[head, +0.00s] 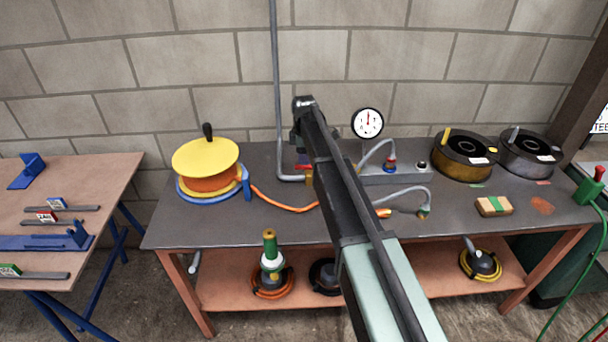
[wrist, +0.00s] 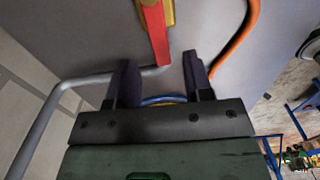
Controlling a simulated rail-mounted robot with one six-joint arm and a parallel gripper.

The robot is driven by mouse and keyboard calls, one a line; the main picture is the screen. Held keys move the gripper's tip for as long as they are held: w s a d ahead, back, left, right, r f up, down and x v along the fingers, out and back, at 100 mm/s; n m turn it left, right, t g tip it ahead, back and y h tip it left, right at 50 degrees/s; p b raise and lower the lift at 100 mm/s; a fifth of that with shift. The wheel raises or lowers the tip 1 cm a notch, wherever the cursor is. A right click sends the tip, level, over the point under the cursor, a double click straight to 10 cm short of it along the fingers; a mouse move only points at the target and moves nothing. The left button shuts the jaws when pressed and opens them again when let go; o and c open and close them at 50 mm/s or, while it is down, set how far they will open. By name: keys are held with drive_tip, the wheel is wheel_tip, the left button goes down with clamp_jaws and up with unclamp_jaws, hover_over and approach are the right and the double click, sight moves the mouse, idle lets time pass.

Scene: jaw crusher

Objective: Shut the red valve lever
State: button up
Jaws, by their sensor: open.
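The red valve lever (wrist: 154,34) shows at the top middle of the wrist view, beside a yellow brass-coloured valve body (wrist: 168,10). Its free end points down the picture, to about the line between my fingertips. My gripper (wrist: 158,62) is open, with one dark finger on each side of that line and nothing held. I cannot tell whether a finger touches the lever. In the head view a small red part of the lever (head: 302,163) shows beside my arm, above the grey pipe's end. My arm hides most of the valve, and my fingers are hard to make out there.
A grey pipe (head: 275,80) comes down the wall and bends along the bench (head: 210,222). A yellow hose reel (head: 206,158) stands left, its orange hose (head: 285,207) crossing the bench. A gauge (head: 368,123) and grey-hosed fittings are right of my arm. The front left bench top is clear.

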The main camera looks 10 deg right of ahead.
sight(309, 167)
wheel_tip(309, 167, down, 4)
drive_tip(key=shift+r+b, duration=0.1)
drive_tip(key=shift+b, duration=0.95)
drive_tip(key=shift+r, duration=0.1)
clamp_jaws()
